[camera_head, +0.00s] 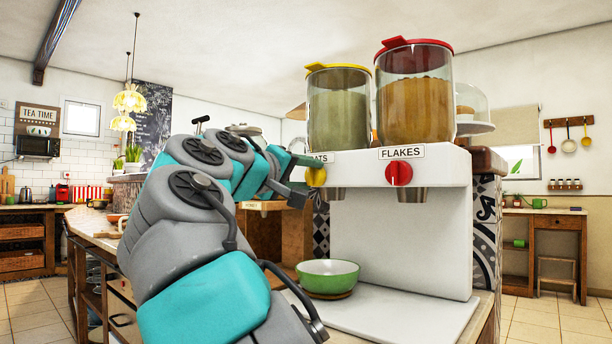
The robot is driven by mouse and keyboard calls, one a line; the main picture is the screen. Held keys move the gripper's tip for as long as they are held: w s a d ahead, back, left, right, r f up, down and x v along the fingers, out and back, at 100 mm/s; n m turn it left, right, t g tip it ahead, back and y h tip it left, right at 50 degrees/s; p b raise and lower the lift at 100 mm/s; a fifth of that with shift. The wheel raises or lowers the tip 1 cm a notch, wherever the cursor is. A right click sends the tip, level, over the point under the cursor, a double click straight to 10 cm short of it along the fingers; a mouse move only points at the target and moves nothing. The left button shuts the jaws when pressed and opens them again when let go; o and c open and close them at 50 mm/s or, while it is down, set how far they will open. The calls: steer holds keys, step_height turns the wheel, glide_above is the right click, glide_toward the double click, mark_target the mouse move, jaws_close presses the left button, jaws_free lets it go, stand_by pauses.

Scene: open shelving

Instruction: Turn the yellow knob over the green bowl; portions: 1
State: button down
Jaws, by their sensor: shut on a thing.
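The yellow knob (316,177) is on the front of the white dispenser, under a label that is partly hidden and ends in "ATS". My gripper (306,178) is at the knob, coming from the left, and is shut on it. Its fingers are small and partly hidden in this view. The green bowl (327,283), white inside, stands upright on a brown round base below the yellow knob's spout (337,194). The bowl's inside looks empty from here. The canister over the yellow knob (338,112) has a yellow lid and holds pale grains.
A red knob (398,173) under the label "FLAKES" is just to the right, below a red-lidded canister (414,96) of orange-brown flakes. The white dispenser body (400,240) stands on a counter. Wooden shelving is behind my arm.

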steer(key=shift+f+m+b, duration=0.1)
steer(key=shift+m+b, duration=0.2)
steer(key=shift+m, duration=0.1)
steer(key=shift+m+b, duration=0.4)
steer(key=shift+m, duration=0.2)
steer(key=shift+m+t+b, duration=0.3)
steer(key=shift+m+b, duration=0.1)
steer(key=shift+m, duration=0.4)
steer(key=shift+w+f+m+h, duration=0.1)
steer(key=shift+m+h, duration=0.2)
steer(key=shift+m, duration=0.7)
steer(key=m, duration=0.2)
steer(key=shift+m, duration=0.4)
steer(key=m, duration=0.3)
steer(key=m+h, duration=0.1)
steer(key=m, duration=0.2)
steer(key=shift+a+h+p, duration=0.1)
steer(key=shift+h+p, duration=0.2)
steer(key=m+p, duration=0.1)
steer(key=m, duration=0.3)
steer(key=shift+m+g+h, duration=0.3)
steer(key=shift+g+h, duration=0.1)
steer(key=shift+m, duration=0.3)
